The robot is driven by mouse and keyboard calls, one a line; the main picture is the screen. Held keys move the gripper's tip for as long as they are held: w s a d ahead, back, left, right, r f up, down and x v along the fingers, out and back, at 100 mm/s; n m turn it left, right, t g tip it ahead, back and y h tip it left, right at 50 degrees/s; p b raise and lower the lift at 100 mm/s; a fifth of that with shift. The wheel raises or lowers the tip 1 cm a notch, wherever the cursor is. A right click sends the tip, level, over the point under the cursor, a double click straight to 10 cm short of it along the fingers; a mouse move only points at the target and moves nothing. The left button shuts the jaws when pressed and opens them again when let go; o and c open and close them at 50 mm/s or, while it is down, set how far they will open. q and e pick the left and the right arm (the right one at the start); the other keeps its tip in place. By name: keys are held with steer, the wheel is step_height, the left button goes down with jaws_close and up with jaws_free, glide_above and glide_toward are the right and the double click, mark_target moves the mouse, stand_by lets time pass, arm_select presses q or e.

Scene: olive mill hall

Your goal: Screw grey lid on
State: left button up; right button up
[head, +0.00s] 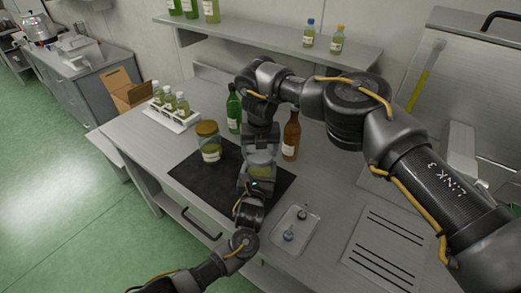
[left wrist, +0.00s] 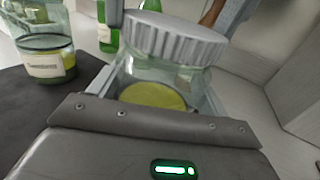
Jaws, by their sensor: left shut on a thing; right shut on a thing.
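A glass jar (left wrist: 165,78) with yellow-green contents stands on the black mat (head: 205,185); in the head view only a little of the jar (head: 262,157) shows between my grippers. The grey ribbed lid (left wrist: 172,38) sits on the jar's mouth and looks about level; I cannot tell how tight it is. In the head view the lid is hidden. My left gripper (head: 258,170) is shut around the jar's body from the front. My right gripper (head: 262,143) points down from above and is shut on the lid, its fingers on both sides of it.
Another jar with an amber lid (head: 207,128) stands left on the mat. A green bottle (head: 234,110) and a brown bottle (head: 291,136) stand close behind my grippers. A clear tray (head: 305,222) with small items lies at right front. A bottle rack (head: 174,117) stands at left.

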arm_select(q)
steer(key=shift+f, duration=0.1)
arm_select(e)
steer(key=m, duration=0.5)
steer(key=shift+a+h, duration=0.1)
steer(key=shift+h, duration=0.3)
steer(key=m, duration=0.3)
steer(key=o, duration=1)
steer(key=shift+c, duration=0.2)
steer(key=shift+r, duration=0.1)
steer(key=shift+r, duration=2.2)
steer(key=shift+c, duration=0.3)
